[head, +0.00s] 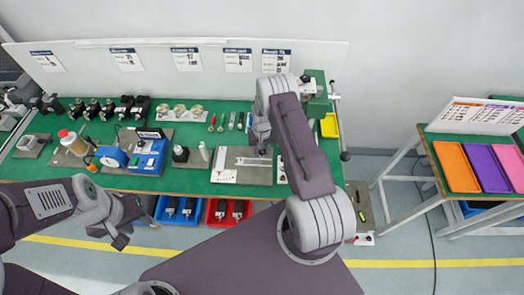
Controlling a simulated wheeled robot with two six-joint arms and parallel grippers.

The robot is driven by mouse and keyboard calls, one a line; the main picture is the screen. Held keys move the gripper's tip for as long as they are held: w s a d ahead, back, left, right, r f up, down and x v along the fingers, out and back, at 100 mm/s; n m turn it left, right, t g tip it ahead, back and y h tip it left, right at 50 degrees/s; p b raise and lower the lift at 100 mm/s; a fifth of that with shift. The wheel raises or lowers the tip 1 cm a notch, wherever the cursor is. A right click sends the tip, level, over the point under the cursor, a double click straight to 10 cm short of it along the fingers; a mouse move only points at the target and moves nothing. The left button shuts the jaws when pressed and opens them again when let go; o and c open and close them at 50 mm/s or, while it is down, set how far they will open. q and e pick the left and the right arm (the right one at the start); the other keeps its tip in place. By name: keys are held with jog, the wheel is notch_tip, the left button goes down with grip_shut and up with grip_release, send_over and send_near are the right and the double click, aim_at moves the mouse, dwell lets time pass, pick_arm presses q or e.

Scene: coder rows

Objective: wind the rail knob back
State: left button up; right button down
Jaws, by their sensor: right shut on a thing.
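A grey metal plate (227,176) with a pale rail-like fixture on it lies on the green bench, near its front edge. My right gripper (262,148) points down over the right part of this plate. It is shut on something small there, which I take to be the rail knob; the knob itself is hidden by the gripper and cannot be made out. My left gripper (121,238) hangs in front of the bench, apart from everything on it. Its jaws are too small and dark to tell open from shut.
A blue device (150,157), small bottles and several dark clamps stand on the left of the green bench (222,125). A green vise-like machine with a lever (335,110) stands at the right end. Blue and red bins (214,215) sit below. A side table holds coloured trays (456,167).

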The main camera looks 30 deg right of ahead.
jog(key=m+b, duration=0.2)
jog(key=m, duration=0.1)
jog(key=shift+f, duration=0.15)
jog(key=shift+m+b, duration=1)
jog(key=shift+m, duration=0.8)
jog(key=shift+r, duration=0.2)
jog(key=c, duration=1)
grip_release()
notch_tip(320, 180, up, 9)
jog(key=shift+b, duration=0.85)
